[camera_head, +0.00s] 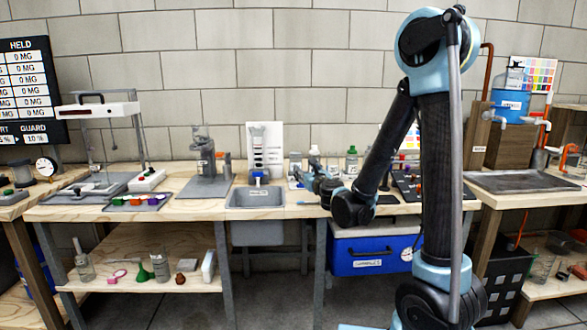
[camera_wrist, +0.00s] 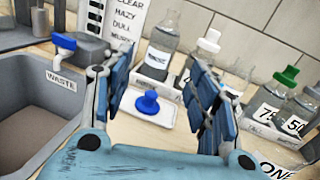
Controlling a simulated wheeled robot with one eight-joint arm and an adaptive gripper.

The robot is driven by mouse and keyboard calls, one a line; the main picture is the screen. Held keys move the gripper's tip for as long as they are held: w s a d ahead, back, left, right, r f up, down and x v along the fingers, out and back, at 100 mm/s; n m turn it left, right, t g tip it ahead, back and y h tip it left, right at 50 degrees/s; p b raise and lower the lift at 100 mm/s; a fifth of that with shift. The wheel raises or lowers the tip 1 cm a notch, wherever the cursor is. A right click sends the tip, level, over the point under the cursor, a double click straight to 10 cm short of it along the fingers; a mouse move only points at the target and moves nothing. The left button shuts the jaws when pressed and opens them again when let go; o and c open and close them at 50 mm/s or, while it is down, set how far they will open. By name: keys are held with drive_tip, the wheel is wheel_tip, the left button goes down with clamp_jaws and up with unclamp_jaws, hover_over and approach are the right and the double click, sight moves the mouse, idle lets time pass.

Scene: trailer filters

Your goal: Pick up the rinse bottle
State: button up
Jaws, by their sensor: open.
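In the wrist view a clear bottle (camera_wrist: 166,32) with a white label, blurred but seeming to read RINSE, stands on the bench beyond my fingers. My gripper (camera_wrist: 148,78) is open and empty, with blue fingers spread left and right. The bottle appears in line with the gap between them but farther away, apart from both. In the head view my gripper (camera_head: 322,184) is low over the bench, just right of the sink, and the bottle is hard to make out there.
A blue knobbed piece (camera_wrist: 147,103) sits on a small white tray between my fingers. White-capped (camera_wrist: 209,42) and green-capped (camera_wrist: 285,77) bottles stand to the right. The grey sink (camera_wrist: 30,110), labelled WASTE, and its blue-handled tap (camera_wrist: 64,42) are left. A lettered card (camera_wrist: 110,18) stands behind.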

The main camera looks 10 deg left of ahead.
sight(296, 160)
drive_tip(key=shift+w+f+m+h, duration=0.3)
drive_tip(key=shift+w+f+m, duration=0.2)
drive_tip(key=shift+w+m, duration=0.1)
drive_tip(key=shift+w, duration=0.25)
drive_tip(key=x, duration=1)
drive_tip(key=shift+w+a+r, duration=0.15)
drive_tip(key=shift+w+a, duration=0.05)
drive_tip(key=shift+a, duration=0.15)
drive_tip(key=shift+x, duration=3.1)
drive_tip(key=c, duration=1)
drive_tip(key=shift+d, duration=0.1)
